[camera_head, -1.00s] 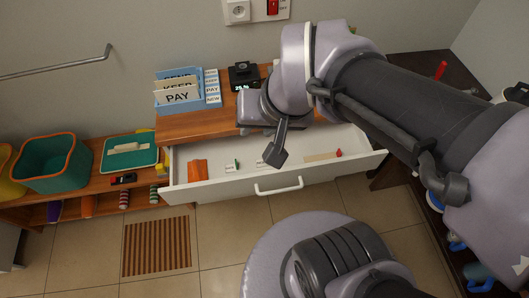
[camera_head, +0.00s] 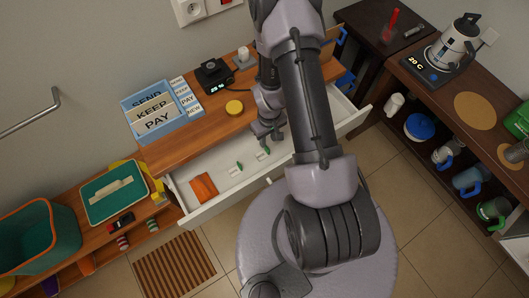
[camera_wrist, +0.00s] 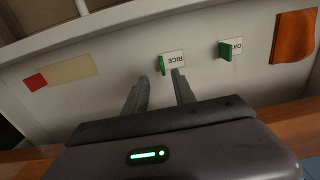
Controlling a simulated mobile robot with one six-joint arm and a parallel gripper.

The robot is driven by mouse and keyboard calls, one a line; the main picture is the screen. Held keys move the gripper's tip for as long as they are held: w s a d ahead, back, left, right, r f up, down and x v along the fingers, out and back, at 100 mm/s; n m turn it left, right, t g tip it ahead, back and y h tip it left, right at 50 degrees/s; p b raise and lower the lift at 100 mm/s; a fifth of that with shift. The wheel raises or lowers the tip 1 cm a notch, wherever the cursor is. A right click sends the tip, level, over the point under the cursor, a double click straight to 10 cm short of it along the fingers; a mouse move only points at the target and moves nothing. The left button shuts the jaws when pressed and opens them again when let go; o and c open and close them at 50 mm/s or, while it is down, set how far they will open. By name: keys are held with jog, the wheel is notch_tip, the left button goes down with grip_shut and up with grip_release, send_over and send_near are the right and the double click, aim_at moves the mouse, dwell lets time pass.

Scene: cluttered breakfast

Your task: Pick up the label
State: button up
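Two small white labels with green clips lie in the open drawer (camera_head: 215,205). One label, reading RICE (camera_wrist: 175,58), is just beyond my fingertips in the wrist view and also shows in the head view (camera_head: 261,156). The other label (camera_wrist: 237,44), its text partly readable as starting with OA, lies nearer the orange piece and shows in the head view (camera_head: 234,173). My gripper (camera_wrist: 161,84) is open with nothing between its fingers. It points down over the drawer in the head view (camera_head: 268,140). Whether it touches the RICE label's clip is unclear.
The orange piece (camera_head: 203,187) lies at the drawer's left end. A tan strip (camera_wrist: 72,71) and a red piece (camera_wrist: 36,82) lie at the other end. The wooden top (camera_head: 205,135) overhangs the drawer's back, holding a blue card holder (camera_head: 135,102) and a yellow disc (camera_head: 234,107).

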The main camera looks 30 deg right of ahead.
aim_at(268, 149)
jog(key=f+b, duration=0.4)
jog(key=s+f+b, duration=0.1)
jog(key=f+b, duration=0.1)
jog(key=f, duration=0.1)
jog(key=shift+a, duration=0.3)
jog(key=shift+r, duration=0.15)
grip_shut()
